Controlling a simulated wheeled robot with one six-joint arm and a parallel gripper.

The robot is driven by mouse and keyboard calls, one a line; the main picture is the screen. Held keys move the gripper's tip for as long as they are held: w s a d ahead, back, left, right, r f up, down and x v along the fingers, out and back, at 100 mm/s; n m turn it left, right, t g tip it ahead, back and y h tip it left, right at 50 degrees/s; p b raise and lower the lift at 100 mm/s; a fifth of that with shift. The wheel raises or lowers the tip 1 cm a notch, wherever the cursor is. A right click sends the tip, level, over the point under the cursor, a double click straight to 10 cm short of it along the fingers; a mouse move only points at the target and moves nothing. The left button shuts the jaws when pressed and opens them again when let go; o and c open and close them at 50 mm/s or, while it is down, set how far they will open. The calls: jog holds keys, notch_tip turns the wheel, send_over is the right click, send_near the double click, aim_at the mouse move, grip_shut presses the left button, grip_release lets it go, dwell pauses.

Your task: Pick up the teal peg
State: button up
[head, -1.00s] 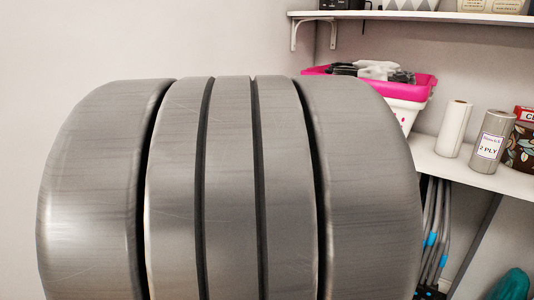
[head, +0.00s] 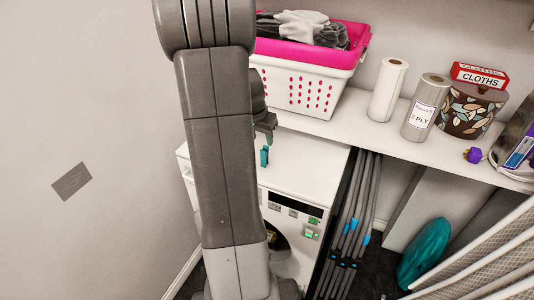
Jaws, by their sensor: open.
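The small teal peg (head: 264,156) stands on the white top of the dryer, just right of my grey arm. My gripper (head: 268,133) shows partly from behind my arm, just above the peg in the picture. It is open and looks empty, with a gap between its fingers and the peg. My arm hides part of the gripper and the left part of the dryer top. The exact depth between gripper and peg cannot be told.
The white dryer (head: 310,168) stands below a shelf (head: 345,128). The shelf holds a pink-and-white basket (head: 300,85), paper rolls (head: 388,90), a leaf-patterned pot (head: 468,112) and a cloths box (head: 480,75). Grey poles (head: 352,225) and a teal bag (head: 425,252) are right of the dryer.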

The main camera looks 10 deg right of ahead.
aim_at(264, 149)
jog(key=x, duration=0.5)
jog(key=shift+f, duration=0.1)
jog(key=shift+d+f+p, duration=0.1)
jog(key=shift+f+p, duration=0.25)
jog(key=shift+f, duration=0.25)
jog(key=shift+p+x, duration=0.35)
jog(key=shift+x, duration=1.65)
jog(key=shift+s, duration=0.15)
grip_shut()
